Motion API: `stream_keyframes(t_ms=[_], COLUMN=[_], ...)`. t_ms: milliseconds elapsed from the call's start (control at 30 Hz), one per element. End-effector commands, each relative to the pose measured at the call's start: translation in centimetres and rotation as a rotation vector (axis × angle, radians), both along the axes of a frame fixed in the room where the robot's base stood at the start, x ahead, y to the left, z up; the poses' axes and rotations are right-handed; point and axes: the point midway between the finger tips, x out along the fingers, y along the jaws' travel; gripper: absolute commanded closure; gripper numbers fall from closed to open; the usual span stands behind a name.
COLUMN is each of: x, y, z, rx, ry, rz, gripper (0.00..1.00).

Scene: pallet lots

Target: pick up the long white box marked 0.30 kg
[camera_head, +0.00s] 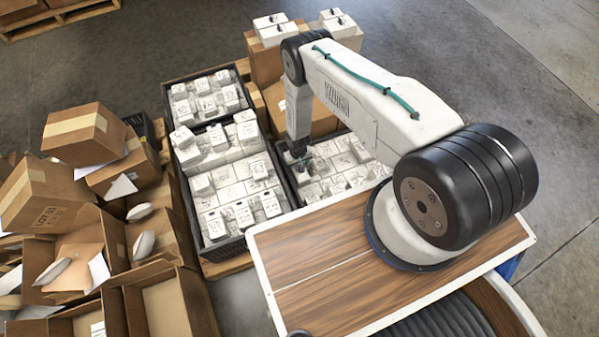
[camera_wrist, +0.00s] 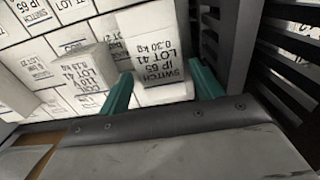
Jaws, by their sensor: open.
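The long white box marked 0.30 kg (camera_wrist: 152,48) shows in the wrist view. Its printed face also reads SWITCH, IP 65 and LOT 41. My gripper (camera_wrist: 163,82) is open, with one teal finger at each side of the box's near end. I cannot tell whether the fingers touch it. In the head view my gripper (camera_head: 297,157) points down into the dark crate (camera_head: 277,160) of white boxes, and the arm hides part of that crate. I cannot pick out the marked box in the head view.
Other white boxes (camera_wrist: 78,68) are packed close on the left in the wrist view. A dark slatted crate wall (camera_wrist: 285,60) stands close on the right. Another crate of white boxes (camera_head: 183,222) is beside mine. Cardboard boxes (camera_head: 84,135) are piled at the left.

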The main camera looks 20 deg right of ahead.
Motion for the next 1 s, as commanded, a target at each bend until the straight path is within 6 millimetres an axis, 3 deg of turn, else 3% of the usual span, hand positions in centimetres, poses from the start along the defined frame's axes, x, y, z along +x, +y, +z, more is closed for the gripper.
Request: stream_keyframes(t_ms=[133,367,400,533,567,1000], x=[0.0,0.1,0.0,0.0,0.0,0.2], y=[0.0,0.0,0.0,0.0,0.0,0.0], z=[-1.4,-1.5,-1.5,-1.5,-1.5,-0.4], rx=[0.000,0.000,0.000,0.000,0.000,0.000], ry=[0.000,-0.001,-0.001,0.000,0.000,-0.002], rz=[0.000,0.000,0.000,0.000,0.000,0.000], gripper=[0.35,0.35,0.37,0.73,0.78,0.78])
